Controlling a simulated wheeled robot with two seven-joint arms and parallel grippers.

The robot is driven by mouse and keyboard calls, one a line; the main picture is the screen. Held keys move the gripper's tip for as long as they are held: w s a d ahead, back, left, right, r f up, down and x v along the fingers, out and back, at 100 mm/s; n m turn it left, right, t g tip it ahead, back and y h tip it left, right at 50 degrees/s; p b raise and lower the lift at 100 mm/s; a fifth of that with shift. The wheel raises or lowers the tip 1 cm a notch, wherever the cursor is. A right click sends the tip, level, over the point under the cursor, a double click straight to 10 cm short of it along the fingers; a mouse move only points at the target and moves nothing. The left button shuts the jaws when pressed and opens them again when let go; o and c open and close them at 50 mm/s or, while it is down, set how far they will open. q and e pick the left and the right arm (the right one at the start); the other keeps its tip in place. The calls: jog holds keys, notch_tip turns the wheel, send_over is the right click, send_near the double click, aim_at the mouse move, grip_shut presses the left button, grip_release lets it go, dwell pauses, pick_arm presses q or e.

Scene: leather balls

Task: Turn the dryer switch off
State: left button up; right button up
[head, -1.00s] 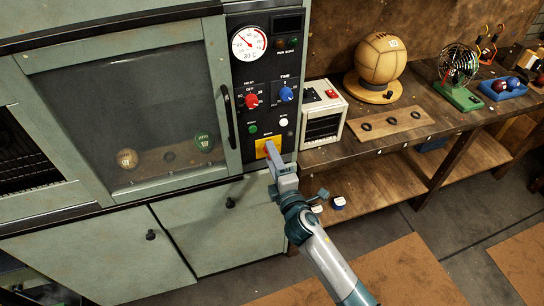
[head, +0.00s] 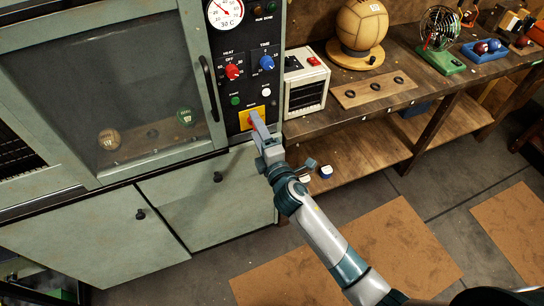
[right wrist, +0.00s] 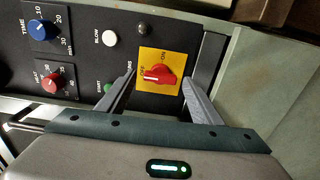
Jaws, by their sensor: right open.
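The dryer (head: 100,90) is a grey-green cabinet with a glass door and a black control panel. Its switch is a red rotary knob (right wrist: 158,74) on a yellow plate (head: 244,115), low on the panel. The plate carries ON and OFF marks; the knob's handle lies roughly sideways in the right wrist view, and I cannot tell surely which mark it points to. My right gripper (head: 254,121) is open in front of the plate, its fingers on either side of the knob in the right wrist view, apart from it. In the head view it partly hides the plate. My left gripper is out of view.
Above the switch are a red HEAT knob (head: 232,72), a blue TIME knob (head: 267,62), a green button (head: 235,100) and a white button (head: 267,92). The door handle (head: 208,88) stands to their left. A white box (head: 305,85) sits on the bench at right.

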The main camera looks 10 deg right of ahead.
jog(key=b+v, duration=0.4)
jog(key=v, duration=1.2)
jog(key=shift+s, duration=0.4)
jog(key=shift+d, duration=0.1)
jog(key=d+f+m+g+h+b, duration=0.1)
jog(key=d+f+m+g, duration=0.1)
jog(key=f, duration=1)
jog(key=d+f+m+g+h, duration=0.1)
jog(key=d+f+m+g, duration=0.1)
jog(key=f, duration=1.1)
jog(key=s+d+f+m+g+h, duration=0.1)
jog(key=s+d+f+m+g, duration=0.2)
jog(key=f, duration=0.6)
jog(key=s+d+f+m+g+h, duration=0.1)
jog(key=s+d+f, duration=0.3)
jog(key=f, duration=0.5)
jog(key=s+d+f+m+g, duration=0.2)
jog(key=s+f, duration=0.5)
jog(key=s, duration=0.5)
jog(key=s+d+f+m+g+b, duration=0.1)
jog(key=s+d+f+m+g, duration=0.2)
jog(key=s+f+m, duration=0.2)
jog(key=s+d+f+m+g+h+b, duration=0.1)
jog(key=s+d+f+m+g, duration=0.2)
jog(key=s+f, duration=0.7)
jog(key=s+m, duration=0.1)
jog(key=s, duration=0.8)
jog(key=shift+f, duration=0.4)
